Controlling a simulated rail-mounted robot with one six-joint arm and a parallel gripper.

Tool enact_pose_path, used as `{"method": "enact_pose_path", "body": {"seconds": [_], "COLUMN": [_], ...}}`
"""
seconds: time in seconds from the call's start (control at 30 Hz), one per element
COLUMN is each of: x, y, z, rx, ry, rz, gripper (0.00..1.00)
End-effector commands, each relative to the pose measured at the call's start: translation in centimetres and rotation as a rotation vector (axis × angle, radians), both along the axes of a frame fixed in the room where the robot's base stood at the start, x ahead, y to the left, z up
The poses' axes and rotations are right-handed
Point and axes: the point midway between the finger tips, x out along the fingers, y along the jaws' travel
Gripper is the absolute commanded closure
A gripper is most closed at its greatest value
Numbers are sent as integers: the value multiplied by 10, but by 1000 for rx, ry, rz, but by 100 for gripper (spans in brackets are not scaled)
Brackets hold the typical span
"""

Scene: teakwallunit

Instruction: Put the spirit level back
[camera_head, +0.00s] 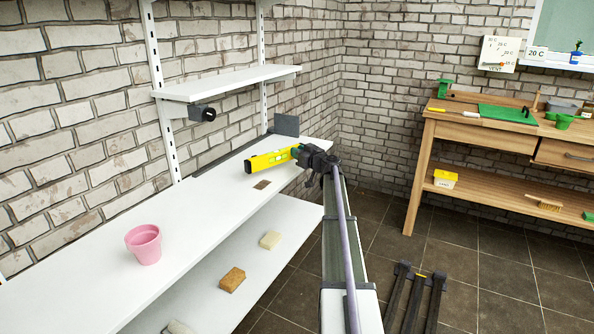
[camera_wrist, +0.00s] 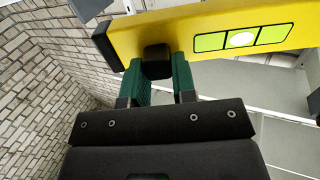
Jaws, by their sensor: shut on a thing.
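The yellow spirit level (camera_head: 270,160) is held above the white middle shelf near its right end. In the wrist view the spirit level (camera_wrist: 205,35) spans the top, with light green vial windows and a dark end cap. My gripper (camera_head: 300,152) is at the level's right end in the head view. In the wrist view the green fingers of my gripper (camera_wrist: 158,72) are closed on a black knob (camera_wrist: 157,60) at the level's lower edge.
The white middle shelf (camera_head: 190,225) bears a pink pot (camera_head: 143,243), a small brown patch (camera_head: 262,185) and a dark grey block (camera_head: 286,125) at its far end. A white upper shelf (camera_head: 230,82) has a black cylinder (camera_head: 203,113) beneath it. A wooden workbench (camera_head: 480,125) stands right.

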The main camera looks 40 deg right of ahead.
Motion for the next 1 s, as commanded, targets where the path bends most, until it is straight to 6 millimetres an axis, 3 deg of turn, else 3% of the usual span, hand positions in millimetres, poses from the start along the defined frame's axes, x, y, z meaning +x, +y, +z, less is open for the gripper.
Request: {"method": "enact_pose_path", "body": {"seconds": [0.1, 0.2, 0.53, 0.57, 0.6, 0.8, 1.0], "x": [0, 0, 0, 0, 0, 0, 0], "y": [0, 0, 0, 0, 0, 0, 0], "z": [-26, -40, -38, -38, -37, -37, -37], "rx": [1, 1, 1, 0, 0, 0, 0], "ry": [0, 0, 0, 0, 0, 0, 0], "rz": [0, 0, 0, 0, 0, 0, 0], "gripper": [99, 99, 99, 74, 70, 51, 49]}}
